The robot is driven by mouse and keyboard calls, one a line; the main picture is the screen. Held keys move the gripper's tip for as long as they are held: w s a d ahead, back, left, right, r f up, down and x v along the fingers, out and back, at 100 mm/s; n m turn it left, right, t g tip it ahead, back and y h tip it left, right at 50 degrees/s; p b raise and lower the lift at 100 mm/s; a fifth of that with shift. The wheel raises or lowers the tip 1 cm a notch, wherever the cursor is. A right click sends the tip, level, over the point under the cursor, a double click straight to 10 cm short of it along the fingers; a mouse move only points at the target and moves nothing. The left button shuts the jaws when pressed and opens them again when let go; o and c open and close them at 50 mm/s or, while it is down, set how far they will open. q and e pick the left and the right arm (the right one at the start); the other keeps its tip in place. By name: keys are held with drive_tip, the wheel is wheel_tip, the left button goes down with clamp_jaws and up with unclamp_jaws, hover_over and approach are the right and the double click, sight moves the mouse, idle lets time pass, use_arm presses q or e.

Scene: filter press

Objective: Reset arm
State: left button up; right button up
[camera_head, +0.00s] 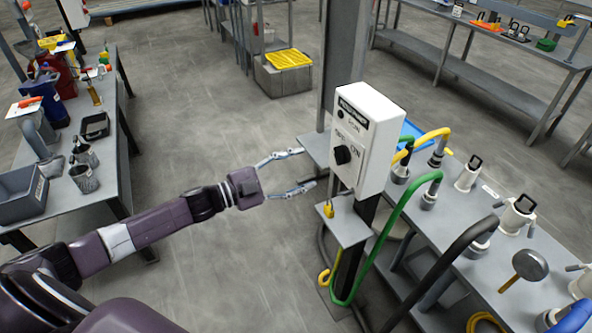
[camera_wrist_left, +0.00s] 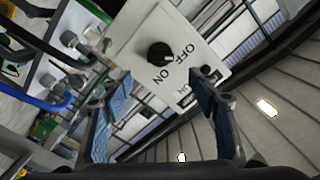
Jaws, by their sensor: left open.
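My left arm reaches in from the left in the head view. Its gripper (camera_head: 308,169) is open and empty, with the two fingers spread apart, just left of a white control box. The control box (camera_head: 366,140) has a black rotary knob (camera_head: 343,154) with OFF and ON labels, and stands on a post. In the left wrist view the open gripper (camera_wrist_left: 160,112) faces the box, with the knob (camera_wrist_left: 160,55) beyond and between its fingers. The fingers look apart from the knob. My right gripper is not in view.
A grey workbench (camera_head: 553,292) with hoses, valves and a mallet (camera_head: 529,266) stands at the right. A small shelf (camera_head: 345,226) holds a yellow padlock (camera_head: 327,210) below the box. A left bench (camera_head: 113,180) carries bins and bottles. The floor between is clear.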

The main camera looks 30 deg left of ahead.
use_arm(q)
drive_tip(key=shift+s+a, duration=0.3)
drive_tip(key=shift+s, duration=0.1)
